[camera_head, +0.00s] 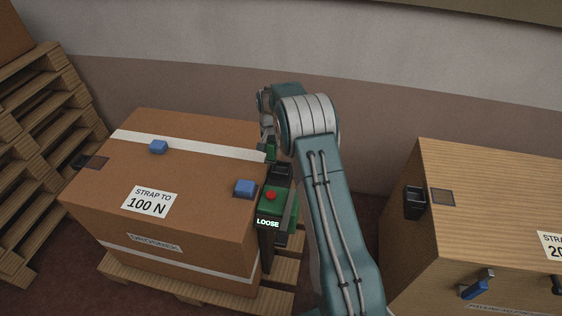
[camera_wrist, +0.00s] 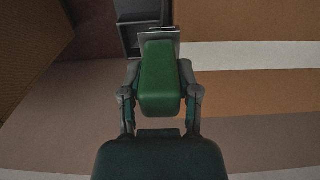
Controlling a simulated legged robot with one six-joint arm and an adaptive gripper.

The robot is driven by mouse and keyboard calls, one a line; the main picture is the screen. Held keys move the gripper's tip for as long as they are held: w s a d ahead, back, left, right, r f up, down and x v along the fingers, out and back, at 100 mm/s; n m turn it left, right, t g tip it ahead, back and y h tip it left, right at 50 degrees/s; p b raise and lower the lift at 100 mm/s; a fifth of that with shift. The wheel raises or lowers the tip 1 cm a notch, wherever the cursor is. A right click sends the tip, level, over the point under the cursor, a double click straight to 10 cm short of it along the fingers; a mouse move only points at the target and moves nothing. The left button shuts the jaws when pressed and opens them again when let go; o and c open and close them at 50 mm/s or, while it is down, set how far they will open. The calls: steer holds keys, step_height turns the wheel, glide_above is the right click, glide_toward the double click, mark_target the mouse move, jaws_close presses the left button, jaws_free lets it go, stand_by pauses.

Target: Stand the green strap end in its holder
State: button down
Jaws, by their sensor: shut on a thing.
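My gripper (camera_wrist: 160,95) is shut on the green strap end (camera_wrist: 160,75), with one finger on each side of it. A grey plate (camera_wrist: 158,32) shows at the strap end's far end. Just beyond it is a dark open-topped box (camera_wrist: 127,36), seemingly the holder; I cannot tell whether the strap end touches or enters it. In the head view my gripper (camera_head: 268,139) points down at the carton's right edge, partly hidden by my arm. A bit of the green strap end (camera_head: 270,152) shows there, just above the black holder (camera_head: 281,172).
A green unit (camera_head: 283,208) with a red button and a "LOOSE" display stands beside the cardboard carton (camera_head: 205,205). A wooden crate (camera_head: 480,220) stands at right, stacked pallets (camera_head: 45,130) at left.

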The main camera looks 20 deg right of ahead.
steer(key=d+f, duration=0.2)
steer(key=f, duration=0.1)
steer(key=d+f, duration=0.1)
steer(key=f, duration=0.1)
steer(key=shift+w+d, duration=0.3)
steer(key=shift+d, duration=0.05)
steer(key=shift+d+f, duration=0.2)
steer(key=shift+f, duration=1.5)
steer(key=shift+c, duration=1.7)
jaws_free()
